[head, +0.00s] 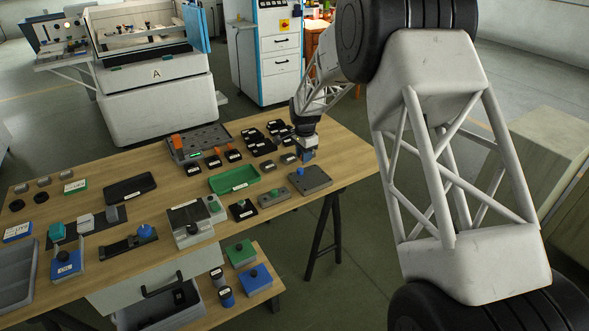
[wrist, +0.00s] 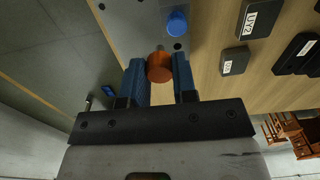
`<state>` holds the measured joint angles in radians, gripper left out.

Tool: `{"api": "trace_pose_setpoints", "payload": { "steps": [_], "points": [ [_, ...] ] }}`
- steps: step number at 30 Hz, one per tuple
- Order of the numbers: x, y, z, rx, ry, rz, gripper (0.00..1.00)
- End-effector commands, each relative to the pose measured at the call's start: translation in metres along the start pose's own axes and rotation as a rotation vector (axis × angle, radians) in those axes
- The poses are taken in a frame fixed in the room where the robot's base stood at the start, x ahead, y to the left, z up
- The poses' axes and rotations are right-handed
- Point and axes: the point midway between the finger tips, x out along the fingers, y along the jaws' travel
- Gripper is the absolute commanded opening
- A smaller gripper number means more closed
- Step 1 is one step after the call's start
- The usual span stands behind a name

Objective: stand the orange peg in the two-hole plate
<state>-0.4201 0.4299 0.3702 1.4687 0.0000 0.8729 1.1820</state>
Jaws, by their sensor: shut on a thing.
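My gripper (wrist: 160,80) is shut on the orange peg (wrist: 159,66), whose round end shows between the two blue fingers in the wrist view. In the head view my gripper (head: 307,155) is over the far right of the bench, above the grey plate (head: 317,181). The peg is not clear there. The plate also shows at the top of the wrist view (wrist: 146,24), with a blue peg (wrist: 177,22) standing in it and a dark hole near that peg. The blue peg also shows in the head view (head: 300,172). I cannot tell whether the orange peg touches the plate.
Several dark labelled blocks (head: 262,146) stand behind. A grey tray with orange-topped items (head: 205,138) is further left. The bench's right edge is close to the plate.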

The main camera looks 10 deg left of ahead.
Motion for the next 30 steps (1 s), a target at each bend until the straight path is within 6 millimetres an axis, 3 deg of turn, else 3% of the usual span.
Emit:
{"api": "trace_pose_setpoints", "payload": {
  "steps": [3, 9, 30],
  "points": [
    [-0.002, -0.011, -0.022, 0.013, 0.0, 0.0, 0.04],
    [-0.003, -0.02, -0.039, 0.022, 0.0, 0.0, 0.04],
    [0.001, -0.021, -0.042, 0.023, 0.0, 0.0, 0.04]
  ]
}}
